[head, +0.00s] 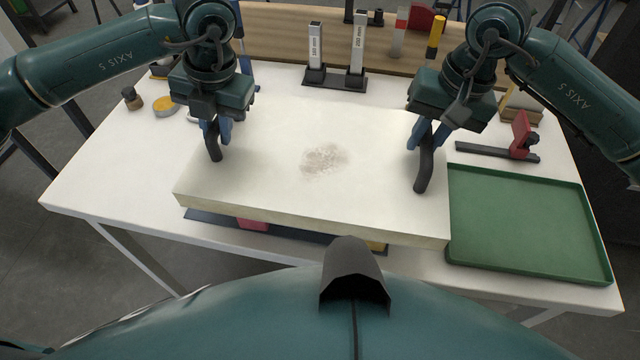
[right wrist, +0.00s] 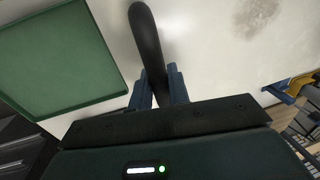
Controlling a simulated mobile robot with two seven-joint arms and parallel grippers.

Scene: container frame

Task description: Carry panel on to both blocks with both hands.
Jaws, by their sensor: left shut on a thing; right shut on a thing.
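The panel (head: 270,185) is a thick cream slab with a brown smudge on top and a black handle near each end. My left gripper (head: 217,134) is shut on the left handle (head: 214,152). My right gripper (head: 432,138) is shut on the right handle (head: 424,172), which also shows in the right wrist view (right wrist: 147,40). A red block (head: 252,225) and a yellow block (head: 377,247) peek out under the panel's front edge, mostly hidden. I cannot tell whether the panel touches them. The panel looks roughly level.
A dark mat or plate (head: 205,215) shows under the panel. A green tray (head: 525,230) lies close to the panel's right end. A red clamp (head: 521,135) is behind the tray. Two upright gauge posts (head: 335,78) stand behind the panel.

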